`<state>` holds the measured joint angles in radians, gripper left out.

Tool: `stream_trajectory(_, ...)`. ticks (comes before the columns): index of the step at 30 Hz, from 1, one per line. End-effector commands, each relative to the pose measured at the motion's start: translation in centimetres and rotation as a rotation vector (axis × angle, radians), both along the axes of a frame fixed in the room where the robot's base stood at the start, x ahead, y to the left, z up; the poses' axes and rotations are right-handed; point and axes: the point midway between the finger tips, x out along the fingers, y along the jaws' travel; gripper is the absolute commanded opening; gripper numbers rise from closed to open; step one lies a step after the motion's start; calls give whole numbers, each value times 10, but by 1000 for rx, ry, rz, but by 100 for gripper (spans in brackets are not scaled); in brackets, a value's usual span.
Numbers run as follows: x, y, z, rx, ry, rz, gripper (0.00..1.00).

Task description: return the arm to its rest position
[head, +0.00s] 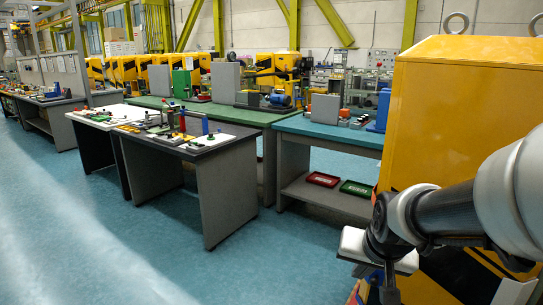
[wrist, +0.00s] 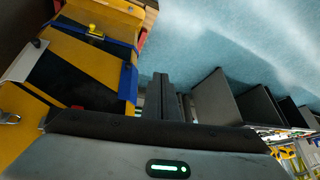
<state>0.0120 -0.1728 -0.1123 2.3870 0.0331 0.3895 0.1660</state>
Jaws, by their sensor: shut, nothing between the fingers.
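My arm reaches in from the right edge of the head view, in front of a large yellow cabinet (head: 465,110). My gripper (head: 389,293) hangs at its end near the bottom of that view, pointing down, with its tips close to the picture's lower edge. In the wrist view my gripper (wrist: 160,92) shows two dark fingers lying together with nothing between them. The blue floor (wrist: 215,35) is seen beyond the fingers. A yellow and black surface with blue edging (wrist: 95,50) lies left of them.
A blue-topped bench (head: 330,133) stands left of the cabinet, with a red tray (head: 322,179) and a green tray (head: 356,188) on its lower shelf. A grey bench with small parts (head: 225,190) stands further left. The floor at front left (head: 90,240) is clear.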

Motion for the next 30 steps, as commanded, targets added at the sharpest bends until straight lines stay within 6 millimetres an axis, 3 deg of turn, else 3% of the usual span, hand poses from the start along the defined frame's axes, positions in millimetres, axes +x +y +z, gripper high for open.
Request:
stream_trajectory(1, -18, 10, 20, -9, -8, 42, 0)
stream_trajectory(6, -71, 30, 51, -45, 15, 152, 0)
stream_trajectory(17, -155, 46, 78, -130, 46, 294, 0)
stream_trajectory(18, -153, 46, 98, -128, 51, 291, 0)
stream_trajectory(26, -151, 46, 156, -125, 51, 289, 0)
stream_trajectory(30, -151, 46, 199, -125, 51, 288, 0)
